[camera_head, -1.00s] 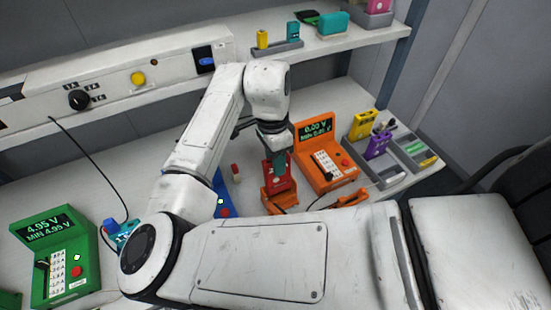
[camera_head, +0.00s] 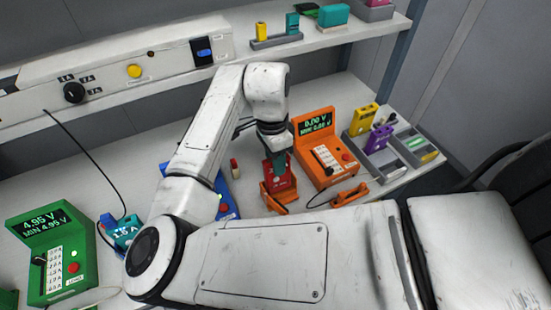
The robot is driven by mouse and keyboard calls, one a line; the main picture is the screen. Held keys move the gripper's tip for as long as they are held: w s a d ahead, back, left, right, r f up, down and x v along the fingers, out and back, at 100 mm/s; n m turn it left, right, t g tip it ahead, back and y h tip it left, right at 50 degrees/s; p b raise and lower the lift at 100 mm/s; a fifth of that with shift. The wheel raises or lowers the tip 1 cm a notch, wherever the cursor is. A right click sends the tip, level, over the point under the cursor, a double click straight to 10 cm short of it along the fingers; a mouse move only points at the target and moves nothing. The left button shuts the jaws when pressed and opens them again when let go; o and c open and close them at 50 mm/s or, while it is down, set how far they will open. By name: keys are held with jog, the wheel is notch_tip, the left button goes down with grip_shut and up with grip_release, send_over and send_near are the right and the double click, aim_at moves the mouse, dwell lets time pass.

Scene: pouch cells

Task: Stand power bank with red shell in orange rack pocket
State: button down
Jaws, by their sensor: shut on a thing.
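The power bank with the red shell (camera_head: 281,182) is upright below my arm's end, right of the picture's middle. My gripper (camera_head: 276,158) is shut on its upper part; the fingers are partly hidden by the wrist. The orange rack pocket (camera_head: 266,200) is at the bank's lower end, with orange showing on both sides of it. The bank's lower edge is at or inside the pocket; I cannot tell whether it rests on the bottom.
An orange meter (camera_head: 314,125) stands close to the right, with an orange handset-like piece (camera_head: 350,195) before it. A grey tray (camera_head: 372,160) holds yellow and purple cells. A blue device (camera_head: 226,205) and a small red-topped item (camera_head: 234,168) are left. A green meter (camera_head: 42,228) is far left.

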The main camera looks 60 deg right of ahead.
jog(key=shift+s+f+b, duration=0.1)
jog(key=shift+f+b, duration=0.3)
jog(key=shift+f, duration=0.3)
jog(key=c, duration=0.8)
grip_release()
jog(key=shift+r, duration=0.1)
jog(key=r, duration=0.3)
jog(key=w+r, duration=0.1)
jog(key=r, duration=0.6)
jog(key=shift+w+d+r+b, duration=0.15)
jog(key=shift+d+r+b, duration=0.15)
jog(key=shift+d, duration=0.1)
